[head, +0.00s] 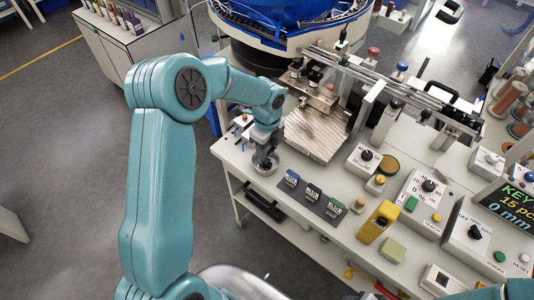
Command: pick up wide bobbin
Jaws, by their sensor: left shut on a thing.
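My left gripper (265,154) points down at the left end of the white bench. It is shut on a small pale grey round thing with a wide rim, which I take to be the wide bobbin (265,170). The fingers and wrist hide much of it, and I cannot tell whether it touches the bench top or hangs just above it. My right gripper is not in view; only a bit of my right arm shows at the bottom right corner.
The white bench (240,166) carries a dark tray (312,196) with small labelled blocks, a ribbed metal plate (318,133), a yellow device (377,222) and control boxes (425,195). A blue bowl feeder (290,15) stands behind. Open floor lies left of the bench.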

